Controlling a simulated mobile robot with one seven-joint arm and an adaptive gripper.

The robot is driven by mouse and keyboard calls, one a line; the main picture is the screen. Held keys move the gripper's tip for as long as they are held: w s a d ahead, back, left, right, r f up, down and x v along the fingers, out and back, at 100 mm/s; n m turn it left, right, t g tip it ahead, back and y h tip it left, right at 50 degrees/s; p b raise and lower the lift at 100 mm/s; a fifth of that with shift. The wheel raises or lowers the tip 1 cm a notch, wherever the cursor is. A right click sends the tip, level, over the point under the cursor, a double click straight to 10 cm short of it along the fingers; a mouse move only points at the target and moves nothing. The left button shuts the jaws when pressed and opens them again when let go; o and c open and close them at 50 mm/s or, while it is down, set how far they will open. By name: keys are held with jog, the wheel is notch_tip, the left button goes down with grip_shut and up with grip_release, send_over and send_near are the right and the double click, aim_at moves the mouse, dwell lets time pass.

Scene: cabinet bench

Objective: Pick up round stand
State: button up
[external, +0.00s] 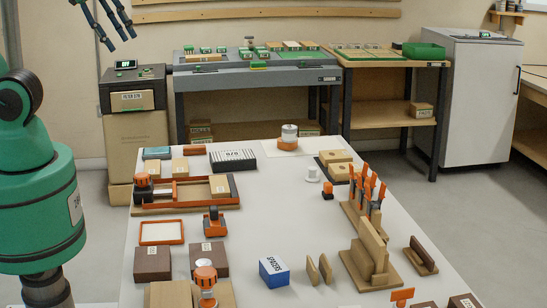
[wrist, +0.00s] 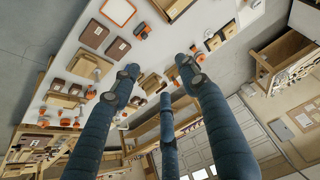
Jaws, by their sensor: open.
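A small white round stand (external: 313,174), with a wide disc base and a narrower top, stands upright on the light bench (external: 262,205) in the external view, right of the middle and toward the far end. I cannot pick it out for certain in the wrist view. My gripper (external: 121,39) is high at the upper left of the external view, far from the stand and touching nothing. In the wrist view its three dark blue fingers (wrist: 160,78) are spread, with nothing between them.
A small orange-and-black block (external: 328,190) and a dark tray with tan blocks (external: 338,163) sit close to the stand. A wooden rack with orange-handled tools (external: 364,205) is to its right. A blue box (external: 274,272) is nearer. The bench left of the stand is clear.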

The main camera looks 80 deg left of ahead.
jog(key=m+g+p, duration=0.2)
jog(key=g+p, duration=0.4)
send_over(313, 168)
notch_tip(313, 168, down, 35)
jog(key=shift+f, duration=0.1)
jog(key=shift+f, duration=0.15)
jog(key=shift+f, duration=4.15)
